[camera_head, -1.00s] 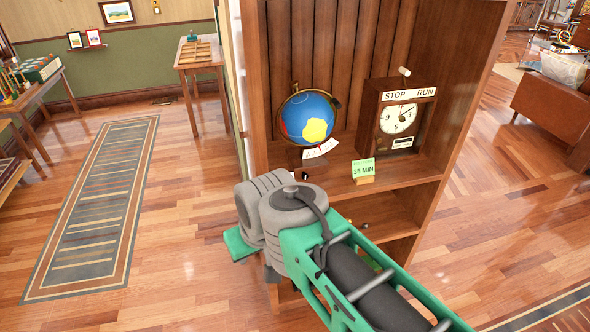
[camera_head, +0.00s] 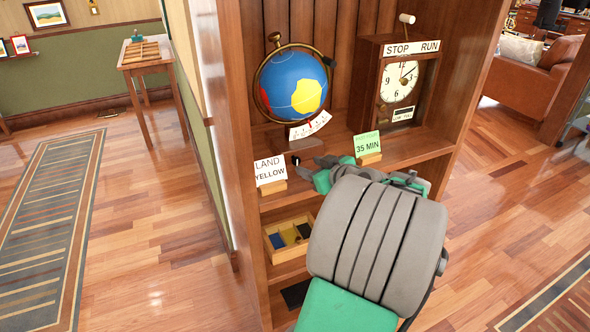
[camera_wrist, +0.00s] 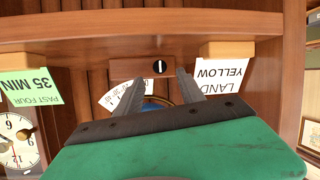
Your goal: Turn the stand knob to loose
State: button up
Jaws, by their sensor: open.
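The globe (camera_head: 293,84) stands on a wooden stand on the shelf, with a white scale card at its front. The stand's wooden block (camera_wrist: 130,68) carries a small black knob (camera_wrist: 159,66) with a white mark, upright in the upside-down wrist view. In the head view the knob (camera_head: 296,160) is a small dark spot below the scale card. My gripper (camera_wrist: 159,78) is open and empty, its two grey fingers pointing at the block, one to each side of the knob. They appear short of it, without visible contact. No loose or tight lettering is readable.
A LAND YELLOW card (camera_head: 270,173) and a green 35 MIN card (camera_head: 368,146) stand on the shelf edge, one on each side of my gripper. A STOP/RUN clock (camera_head: 399,82) stands at right. A yellow tray (camera_head: 273,238) is on the lower shelf.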

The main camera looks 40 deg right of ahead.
aim_at(297, 162)
jog(key=x, duration=0.6)
jog(key=shift+f, duration=0.1)
jog(key=shift+c, duration=0.5)
grip_shut()
